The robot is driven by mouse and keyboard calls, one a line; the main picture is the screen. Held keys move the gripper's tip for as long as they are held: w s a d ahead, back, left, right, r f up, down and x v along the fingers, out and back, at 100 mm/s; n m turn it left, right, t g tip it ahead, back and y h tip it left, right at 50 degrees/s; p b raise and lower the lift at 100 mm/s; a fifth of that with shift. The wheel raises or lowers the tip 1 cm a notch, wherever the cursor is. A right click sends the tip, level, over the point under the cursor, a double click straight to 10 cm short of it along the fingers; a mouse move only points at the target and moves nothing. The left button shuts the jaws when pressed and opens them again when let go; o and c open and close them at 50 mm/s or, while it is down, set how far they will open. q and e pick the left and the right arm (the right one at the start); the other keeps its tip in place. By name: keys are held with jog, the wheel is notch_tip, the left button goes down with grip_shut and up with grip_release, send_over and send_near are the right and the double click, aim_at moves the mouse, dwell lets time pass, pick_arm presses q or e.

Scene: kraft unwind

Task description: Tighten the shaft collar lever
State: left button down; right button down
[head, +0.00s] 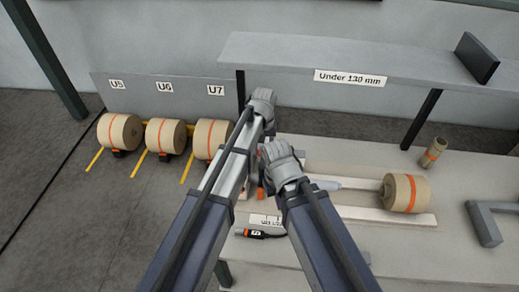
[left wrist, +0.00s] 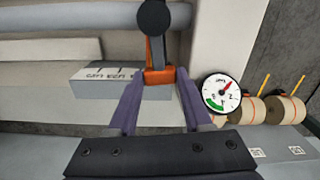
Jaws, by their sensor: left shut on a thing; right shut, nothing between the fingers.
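The orange shaft collar lever (left wrist: 158,76) shows in the left wrist view, with a dark stem and round black knob above it. My left gripper (left wrist: 160,88) has its two fingers on either side of the lever's orange lower end and is shut on it. In the head view a bit of orange (head: 261,191) shows between my two arms; the rest there is hidden behind them. My right gripper (head: 279,158) is shut and empty, close beside my left arm; its fingertips are mostly hidden. A pale shaft (head: 345,183) runs right to a brown roll (head: 406,192).
Several brown rolls (head: 119,132) stand on the floor at left by the U5 to U7 panel (head: 130,91). A shelf (head: 300,53) labelled "Under 130 mm" spans the back. A dial gauge (left wrist: 222,92) is right of my left fingers. An orange-and-black tool (head: 258,234) lies at the table front.

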pick_arm(q)
jog(key=shift+d+m, duration=0.4)
jog(key=shift+m, duration=0.2)
jog(key=shift+c, duration=1.6)
grip_release()
notch_tip(320, 180, up, 8)
jog(key=p, duration=0.8)
jog(key=shift+f, duration=0.1)
